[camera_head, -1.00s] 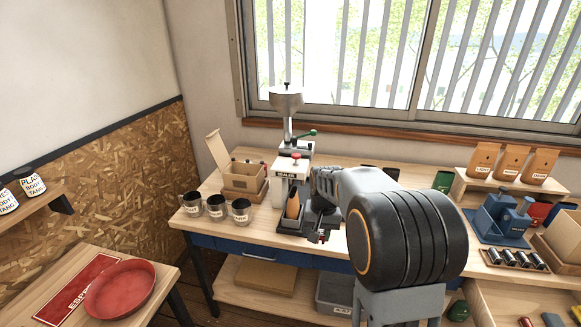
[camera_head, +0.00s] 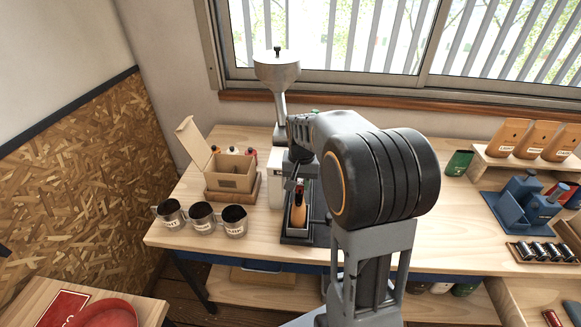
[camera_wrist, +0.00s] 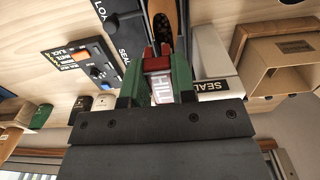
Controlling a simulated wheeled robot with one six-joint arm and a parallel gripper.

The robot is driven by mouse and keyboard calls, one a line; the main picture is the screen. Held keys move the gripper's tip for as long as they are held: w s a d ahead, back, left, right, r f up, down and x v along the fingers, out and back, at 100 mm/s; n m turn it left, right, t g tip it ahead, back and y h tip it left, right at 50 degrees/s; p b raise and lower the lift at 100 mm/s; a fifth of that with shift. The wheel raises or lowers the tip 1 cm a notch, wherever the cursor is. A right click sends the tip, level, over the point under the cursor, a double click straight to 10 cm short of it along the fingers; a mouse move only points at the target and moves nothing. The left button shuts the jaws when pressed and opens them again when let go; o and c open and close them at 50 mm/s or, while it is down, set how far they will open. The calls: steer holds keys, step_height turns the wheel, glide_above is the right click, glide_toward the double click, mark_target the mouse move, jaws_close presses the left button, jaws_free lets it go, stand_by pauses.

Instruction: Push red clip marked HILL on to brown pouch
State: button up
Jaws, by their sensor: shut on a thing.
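My gripper (camera_head: 299,187) is over the pouch's top end. In the wrist view its green fingers (camera_wrist: 158,83) are shut on the red clip (camera_wrist: 157,57), which has a pale label with upside-down lettering that I cannot read in full. A strip of the pouch (camera_wrist: 170,14) shows just beyond the clip. Whether the clip touches or grips the pouch's top edge cannot be told.
Three metal cups (camera_head: 202,215) stand left of the sealer, with an open cardboard box (camera_head: 231,172) behind them. A blue stand (camera_head: 520,205) and a shelf with brown bags (camera_head: 508,138) are at the right. The tabletop between is mostly clear.

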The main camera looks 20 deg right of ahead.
steer(key=shift+w+f, duration=0.2)
steer(key=shift+w, duration=0.25)
steer(key=shift+s+f+b, duration=0.1)
steer(key=shift+f+b, duration=1.6)
steer(key=shift+f, duration=0.45)
steer(key=shift+f+b, duration=0.65)
steer(key=shift+f, duration=0.4)
stand_by(0.8)
steer(key=o, duration=1.4)
steer(key=shift+o, duration=0.2)
steer(key=shift+r, duration=0.2)
steer(key=shift+r+p, duration=2.75)
steer(key=shift+r, duration=0.65)
